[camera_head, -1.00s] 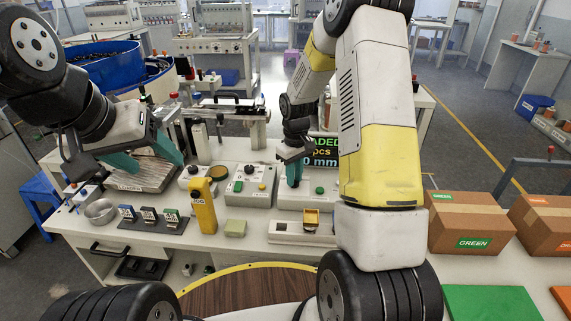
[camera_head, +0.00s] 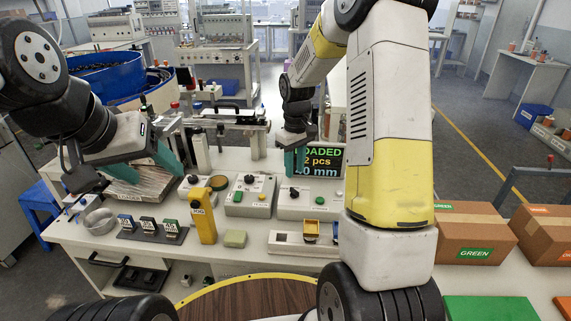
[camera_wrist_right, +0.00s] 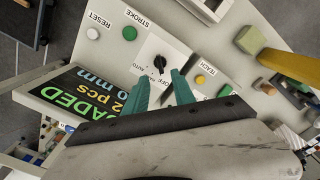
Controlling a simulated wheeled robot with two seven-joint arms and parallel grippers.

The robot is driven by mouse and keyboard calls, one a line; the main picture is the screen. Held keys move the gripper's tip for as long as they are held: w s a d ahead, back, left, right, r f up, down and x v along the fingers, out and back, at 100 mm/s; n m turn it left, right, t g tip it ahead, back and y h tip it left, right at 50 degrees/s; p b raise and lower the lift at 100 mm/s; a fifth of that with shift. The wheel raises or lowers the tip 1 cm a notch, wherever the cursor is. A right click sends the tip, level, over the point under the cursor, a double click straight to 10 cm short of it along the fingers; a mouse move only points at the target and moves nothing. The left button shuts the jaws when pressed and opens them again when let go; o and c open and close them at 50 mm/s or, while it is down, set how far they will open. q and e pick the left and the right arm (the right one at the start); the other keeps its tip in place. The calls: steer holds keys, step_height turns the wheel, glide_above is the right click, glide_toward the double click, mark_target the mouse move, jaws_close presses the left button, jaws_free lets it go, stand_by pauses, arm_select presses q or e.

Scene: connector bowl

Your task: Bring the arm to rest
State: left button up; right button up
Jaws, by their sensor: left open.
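My right gripper (camera_head: 296,172) hangs above the white control box (camera_head: 306,210) in the head view, its teal fingers pointing down. In the right wrist view, its two teal fingers (camera_wrist_right: 160,78) stand apart with nothing between them. Past their tips is the box's panel with a black selector knob (camera_wrist_right: 159,64), a green button (camera_wrist_right: 222,90) and a white button (camera_wrist_right: 93,33). My left gripper (camera_head: 146,172) is at the left of the head view, open and empty, above a grey slatted block (camera_head: 140,188). The right arm stretches across the picture's right half.
A lit display (camera_head: 328,160) stands behind the control box. A yellow post (camera_head: 203,215), a metal bowl (camera_head: 98,220) and small labelled stands (camera_head: 148,226) are on the table's front part. Cartons (camera_head: 470,232) and a green mat (camera_head: 490,308) are at the right.

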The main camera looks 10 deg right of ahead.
steer(key=s+a+r+m+t+y, duration=0.1)
steer(key=s+r+m+t, duration=0.1)
steer(key=s+r, duration=0.8)
steer(key=s+a+r+m+t+y, duration=0.1)
steer(key=s+r+m+t, duration=0.2)
steer(key=s+r, duration=0.7)
steer(key=s+t, duration=0.1)
steer(key=s, duration=0.3)
steer(key=shift+s, duration=0.3)
steer(key=shift+a, duration=0.1)
